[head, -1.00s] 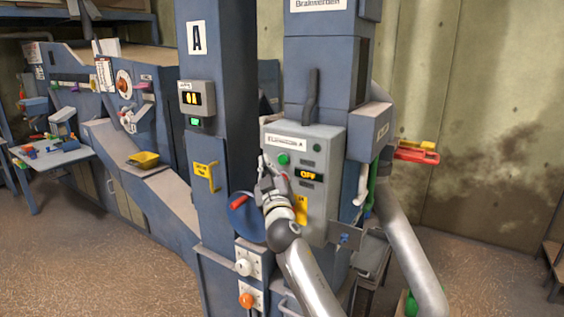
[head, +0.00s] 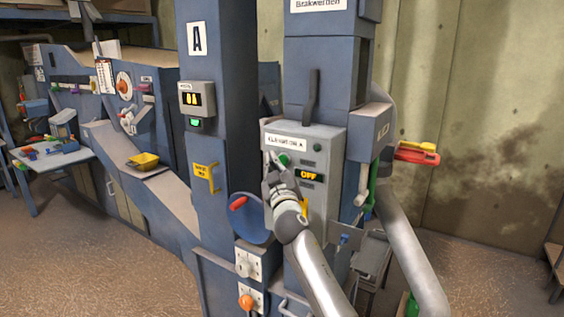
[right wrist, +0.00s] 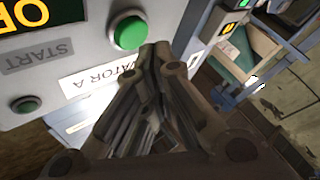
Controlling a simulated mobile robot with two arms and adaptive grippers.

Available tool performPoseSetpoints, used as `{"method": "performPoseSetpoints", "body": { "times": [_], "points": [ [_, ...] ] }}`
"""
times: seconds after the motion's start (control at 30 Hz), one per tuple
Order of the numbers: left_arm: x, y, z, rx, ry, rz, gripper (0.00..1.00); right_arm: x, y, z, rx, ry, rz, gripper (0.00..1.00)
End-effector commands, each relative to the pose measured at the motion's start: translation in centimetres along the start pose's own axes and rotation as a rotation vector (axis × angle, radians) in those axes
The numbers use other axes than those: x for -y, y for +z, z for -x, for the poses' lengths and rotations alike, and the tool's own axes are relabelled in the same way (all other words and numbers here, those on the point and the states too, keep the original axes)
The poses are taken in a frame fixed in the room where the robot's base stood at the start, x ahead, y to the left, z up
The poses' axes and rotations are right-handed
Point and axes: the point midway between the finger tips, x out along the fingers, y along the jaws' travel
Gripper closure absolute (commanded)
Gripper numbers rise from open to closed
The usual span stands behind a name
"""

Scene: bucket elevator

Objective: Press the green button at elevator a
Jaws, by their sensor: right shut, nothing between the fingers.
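The green button (head: 284,160) sits on the grey control box (head: 325,205) of elevator A, under the label "ELEVATOR A" and left of a display reading "OFF". In the right wrist view the green button (right wrist: 129,31) is large, in a silver ring, just beyond the closed fingertips. My right gripper (head: 270,160) is shut and empty, its tips at the left of the button. In the right wrist view the gripper (right wrist: 160,50) points up toward the button's lower right edge; whether it touches cannot be told. My left gripper is not in view.
A blue wheel with a red handle (head: 250,217) is below left of the box. A green lever (head: 372,187) and red-yellow tray (head: 418,154) lie right.

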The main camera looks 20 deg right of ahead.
Motion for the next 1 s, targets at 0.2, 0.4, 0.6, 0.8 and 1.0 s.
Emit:
{"method": "performPoseSetpoints", "body": {
  "times": [0.2,0.4,0.6,0.8,1.0],
  "points": [
    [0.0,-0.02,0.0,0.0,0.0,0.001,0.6,0.03,0.0,0.02,0.0,0.0,0.0,1.0],
    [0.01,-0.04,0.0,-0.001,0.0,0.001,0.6,0.04,0.01,0.02,0.0,0.0,0.0,1.0],
    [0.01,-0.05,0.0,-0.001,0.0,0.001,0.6,0.03,0.01,0.02,0.0,0.0,0.0,1.0],
    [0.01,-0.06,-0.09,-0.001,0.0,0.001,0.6,-0.02,0.08,-0.05,0.0,0.0,0.0,1.0],
    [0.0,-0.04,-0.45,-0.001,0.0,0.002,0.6,-0.36,0.46,-0.49,0.0,0.0,0.001,1.0]
  ]
}}
